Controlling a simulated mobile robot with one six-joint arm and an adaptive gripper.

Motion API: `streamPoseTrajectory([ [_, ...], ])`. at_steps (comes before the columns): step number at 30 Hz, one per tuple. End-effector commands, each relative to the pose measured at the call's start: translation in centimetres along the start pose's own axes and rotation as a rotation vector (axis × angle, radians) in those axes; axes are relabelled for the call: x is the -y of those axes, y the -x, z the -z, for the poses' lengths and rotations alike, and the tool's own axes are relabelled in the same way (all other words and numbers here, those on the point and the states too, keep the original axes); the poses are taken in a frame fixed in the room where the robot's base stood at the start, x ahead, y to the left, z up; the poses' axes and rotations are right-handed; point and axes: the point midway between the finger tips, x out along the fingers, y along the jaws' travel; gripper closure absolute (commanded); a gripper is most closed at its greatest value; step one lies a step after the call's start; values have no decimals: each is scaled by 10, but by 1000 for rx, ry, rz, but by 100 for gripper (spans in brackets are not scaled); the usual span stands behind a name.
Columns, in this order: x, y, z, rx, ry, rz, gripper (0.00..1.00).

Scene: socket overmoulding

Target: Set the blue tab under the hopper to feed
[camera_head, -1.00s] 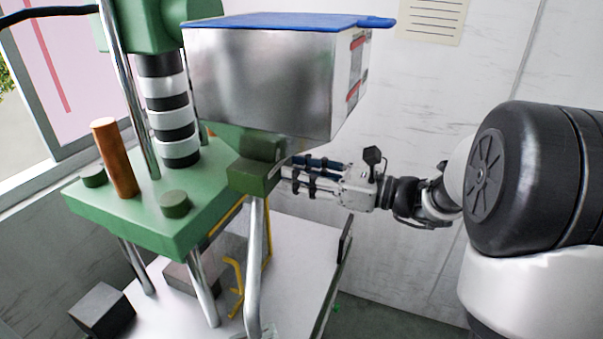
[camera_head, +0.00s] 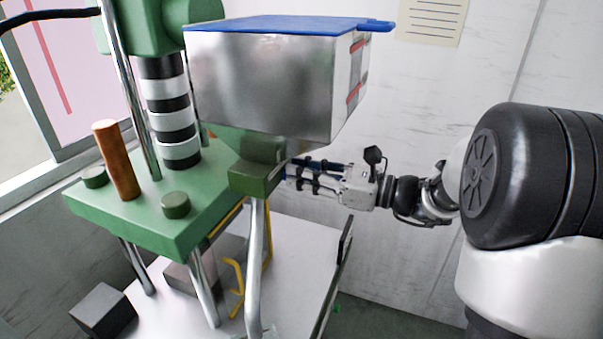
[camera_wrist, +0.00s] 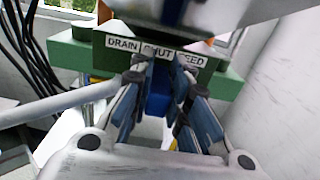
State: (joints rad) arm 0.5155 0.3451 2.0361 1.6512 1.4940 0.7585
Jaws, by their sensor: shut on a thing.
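The hopper (camera_head: 265,85) is a steel box with a blue lid, above a green block (camera_head: 250,182) on the machine. In the wrist view, the green block shows the labels DRAIN, SHUT and FEED (camera_wrist: 191,58) from left to right. In the head view, my gripper (camera_head: 289,173) meets the block from the right, and the tab is hidden.
The green machine plate (camera_head: 150,215) carries an orange-brown post (camera_head: 118,160) and steel columns. A white table (camera_head: 300,240) lies below, with a dark block (camera_head: 102,310) and yellow bent rods (camera_head: 237,290). Free room lies right of the hopper, before the wall.

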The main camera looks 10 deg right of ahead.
Motion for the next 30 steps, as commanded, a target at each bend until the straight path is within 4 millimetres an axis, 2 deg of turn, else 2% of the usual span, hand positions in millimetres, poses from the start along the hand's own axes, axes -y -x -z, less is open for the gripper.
streamPoseTrajectory([
  [3, 21, 0, -4, 0, 1, 3, 100],
  [6, 32, 0, -3, 0, 1, 3, 100],
  [16, 37, 1, -2, 2, 4, 7, 100],
  [17, 38, 1, -2, 2, 4, 7, 83],
  [18, 38, 1, -2, 2, 4, 8, 80],
  [26, 37, 1, -1, 2, 3, 5, 63],
  [30, 36, 0, -1, 1, 2, 4, 63],
])
